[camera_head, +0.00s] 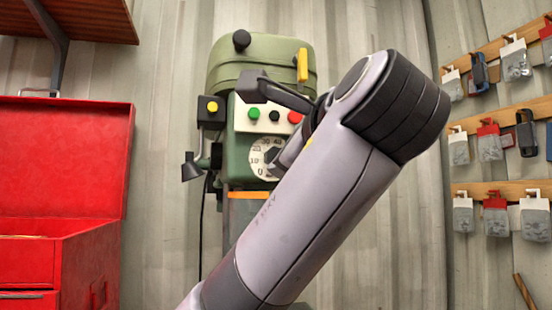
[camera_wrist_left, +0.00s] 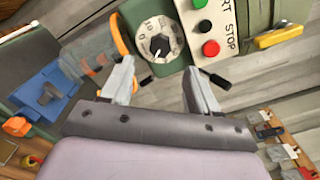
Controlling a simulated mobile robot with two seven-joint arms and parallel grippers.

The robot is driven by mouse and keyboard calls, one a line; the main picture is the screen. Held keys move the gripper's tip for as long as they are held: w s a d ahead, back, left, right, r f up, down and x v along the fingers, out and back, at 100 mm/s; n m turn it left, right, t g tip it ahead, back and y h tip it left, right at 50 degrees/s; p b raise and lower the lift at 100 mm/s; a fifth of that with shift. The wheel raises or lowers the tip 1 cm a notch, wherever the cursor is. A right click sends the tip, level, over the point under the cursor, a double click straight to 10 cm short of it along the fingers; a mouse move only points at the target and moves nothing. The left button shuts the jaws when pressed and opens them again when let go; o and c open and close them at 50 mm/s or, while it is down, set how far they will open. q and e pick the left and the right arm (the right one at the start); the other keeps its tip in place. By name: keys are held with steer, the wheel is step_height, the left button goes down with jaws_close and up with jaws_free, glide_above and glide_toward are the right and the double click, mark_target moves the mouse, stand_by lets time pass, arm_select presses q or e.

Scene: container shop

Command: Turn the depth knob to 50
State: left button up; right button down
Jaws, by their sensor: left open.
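The depth dial (camera_head: 259,170) is a white disc with black numbers on the front of the green drill press (camera_head: 258,72). In the head view my left arm hides its right part. In the left wrist view the dial (camera_wrist_left: 147,41) shows whole with its black knob (camera_wrist_left: 160,45) in the middle; I cannot read the exact setting. My left gripper (camera_wrist_left: 160,68) is open and empty, its two fingers pointing at the dial and spread on either side of it, apart from the knob. My right gripper is out of view.
Green (camera_head: 254,113), black and red (camera_head: 295,117) buttons sit just above the dial. A lamp (camera_head: 192,168) hangs at the machine's left. A red tool cabinet (camera_head: 62,160) stands at left; pegboard racks (camera_head: 497,122) with packets hang at right.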

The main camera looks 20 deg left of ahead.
mark_target(270, 155)
arm_select(q)
steer(key=p+x, duration=0.4)
steer(key=x, duration=0.3)
steer(key=c, duration=1)
